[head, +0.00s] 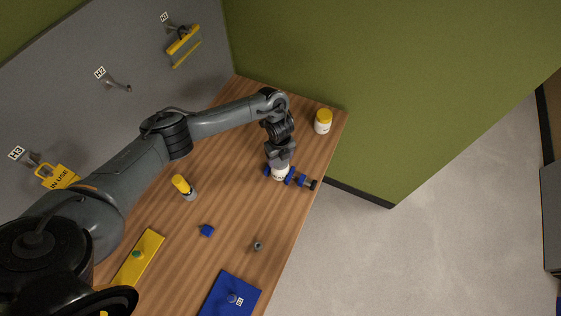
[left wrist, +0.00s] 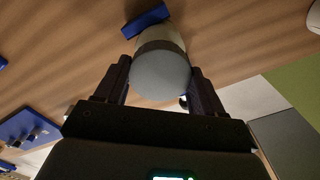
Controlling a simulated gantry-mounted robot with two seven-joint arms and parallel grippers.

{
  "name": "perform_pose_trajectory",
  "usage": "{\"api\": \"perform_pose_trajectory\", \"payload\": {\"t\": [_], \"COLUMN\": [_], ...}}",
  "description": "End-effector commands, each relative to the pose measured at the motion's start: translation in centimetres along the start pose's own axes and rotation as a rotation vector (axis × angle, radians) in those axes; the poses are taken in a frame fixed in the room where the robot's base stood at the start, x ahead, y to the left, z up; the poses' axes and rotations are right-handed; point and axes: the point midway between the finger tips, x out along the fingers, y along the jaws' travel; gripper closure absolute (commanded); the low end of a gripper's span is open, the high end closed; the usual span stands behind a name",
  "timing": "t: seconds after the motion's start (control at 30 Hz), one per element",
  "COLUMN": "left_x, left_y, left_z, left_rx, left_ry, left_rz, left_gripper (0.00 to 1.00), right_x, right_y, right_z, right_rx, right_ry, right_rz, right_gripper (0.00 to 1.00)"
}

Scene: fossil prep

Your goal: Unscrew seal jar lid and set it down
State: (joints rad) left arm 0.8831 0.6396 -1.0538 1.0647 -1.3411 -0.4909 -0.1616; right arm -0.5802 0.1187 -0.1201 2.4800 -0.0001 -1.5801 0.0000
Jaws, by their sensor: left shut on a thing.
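The seal jar (head: 280,174) is a white jar near the right edge of the wooden table, with blue clamp-like pieces (head: 290,177) beside it. My left gripper (head: 280,158) comes down on the jar's top from above. In the left wrist view, a round grey lid (left wrist: 160,74) sits between the two fingers, which are shut on it. A pale part of the jar and a blue piece (left wrist: 146,20) show beyond the lid. I cannot tell whether the lid is loose from the jar. My right gripper is not in view.
A white jar with a yellow lid (head: 323,121) stands at the far corner. A yellow-capped bottle (head: 184,187), a small blue piece (head: 206,230), a small metal part (head: 257,246), a yellow plate (head: 150,246) and a blue plate (head: 218,301) are on the table. Bare wood lies between them.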

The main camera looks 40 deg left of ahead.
Motion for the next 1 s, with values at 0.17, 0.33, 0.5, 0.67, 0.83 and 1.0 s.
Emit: {"api": "perform_pose_trajectory", "payload": {"t": [0.17,0.33,0.5,0.67,0.83,1.0], "left_x": [-0.2,-0.8,-1.4,-2.1,-2.6,-3.3], "left_y": [0.0,0.0,0.0,0.0,-0.1,0.0], "left_z": [0.0,0.0,0.0,0.0,0.0,0.0], "left_rx": [0.0,0.0,0.0,0.0,-0.001,0.0], "left_ry": [0.0,0.0,0.0,0.0,0.0,0.0], "left_rz": [0.0,0.0,0.0,0.0,-0.001,-0.001], "left_gripper": [1.0,1.0,1.0,1.0,1.0,1.0], "right_x": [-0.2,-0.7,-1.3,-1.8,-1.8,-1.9], "right_y": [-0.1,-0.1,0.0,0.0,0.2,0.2], "right_z": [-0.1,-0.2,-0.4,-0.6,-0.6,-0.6], "right_rx": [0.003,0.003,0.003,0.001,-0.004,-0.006], "right_ry": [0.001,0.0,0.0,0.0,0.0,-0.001], "right_rz": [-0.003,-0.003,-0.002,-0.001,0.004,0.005], "right_gripper": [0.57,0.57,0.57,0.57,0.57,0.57]}}
